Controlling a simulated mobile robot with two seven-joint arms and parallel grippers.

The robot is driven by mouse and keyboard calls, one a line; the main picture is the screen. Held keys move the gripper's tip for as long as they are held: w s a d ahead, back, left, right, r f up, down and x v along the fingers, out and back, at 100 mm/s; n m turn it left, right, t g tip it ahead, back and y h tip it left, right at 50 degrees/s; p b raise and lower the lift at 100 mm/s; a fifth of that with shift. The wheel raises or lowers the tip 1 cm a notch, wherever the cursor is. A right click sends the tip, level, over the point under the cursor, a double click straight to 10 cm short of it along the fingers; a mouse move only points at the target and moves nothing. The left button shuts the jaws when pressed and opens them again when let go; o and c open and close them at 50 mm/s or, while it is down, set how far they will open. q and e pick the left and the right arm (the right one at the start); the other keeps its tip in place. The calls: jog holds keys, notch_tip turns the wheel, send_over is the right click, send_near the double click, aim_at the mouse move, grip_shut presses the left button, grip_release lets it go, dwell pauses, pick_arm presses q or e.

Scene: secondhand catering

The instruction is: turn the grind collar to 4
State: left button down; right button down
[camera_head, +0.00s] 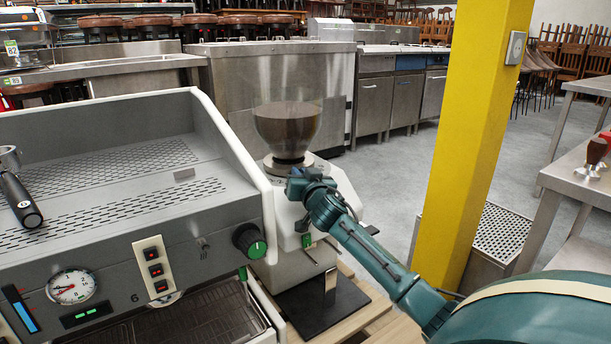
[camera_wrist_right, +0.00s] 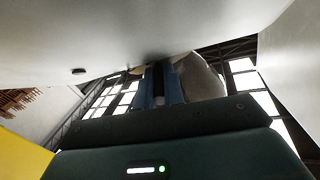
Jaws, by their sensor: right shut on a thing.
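The coffee grinder (camera_head: 345,194) stands right of the espresso machine, with a clear hopper (camera_head: 288,122) of dark beans on top. The grind collar (camera_head: 284,166) is the ring under the hopper; its numbers are too small to read. My right gripper (camera_head: 294,179) is at the collar's front edge and shut on it. My arm hides part of the collar and the grinder's front. In the right wrist view, the blue fingers (camera_wrist_right: 159,86) point up past a pale surface, and their tips are partly hidden. My left gripper is not in view.
The espresso machine (camera_head: 110,255) fills the left, its raised white side panel close to the grinder. A yellow pillar (camera_head: 472,140) stands to the right. A steel table (camera_head: 582,180) with a tamper (camera_head: 594,157) is at far right. Steel cabinets (camera_head: 280,85) stand behind.

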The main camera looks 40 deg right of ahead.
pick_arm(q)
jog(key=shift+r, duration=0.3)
pick_arm(e)
jog(key=c, duration=1.5)
grip_release()
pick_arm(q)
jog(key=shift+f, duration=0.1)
pick_arm(e)
jog(key=shift+a, duration=0.1)
